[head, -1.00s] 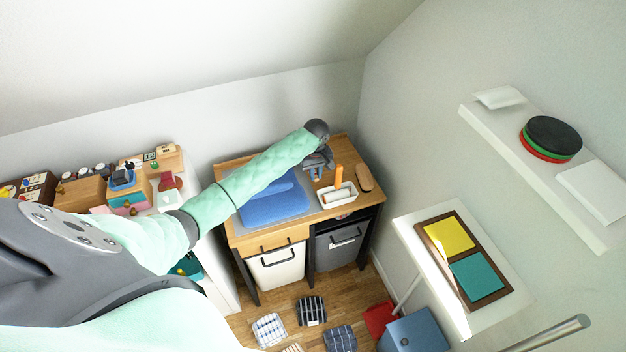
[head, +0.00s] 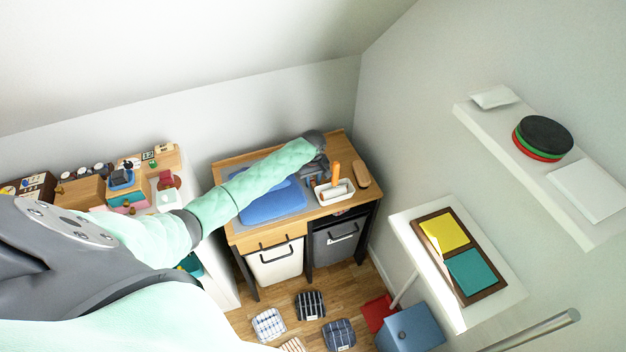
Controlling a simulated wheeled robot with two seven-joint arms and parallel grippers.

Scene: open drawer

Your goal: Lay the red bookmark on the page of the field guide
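My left gripper (head: 319,171) is over the back right part of the wooden desk (head: 228,169), just left of a white tray. It is small and partly hidden by my wrist, so I cannot tell whether it is open or holds anything. I cannot make out a red bookmark or an open field guide with certainty. A blue folded thing (head: 268,206) lies on a grey mat on the desk, partly behind my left forearm. My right gripper is not in view.
The white tray (head: 345,196) holds a pale roll, with an orange upright thing (head: 336,172) beside it. A brown oval thing (head: 361,174) lies further right. A cluttered shelf stands left; a white table (head: 487,299) with a framed yellow and teal board stands right.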

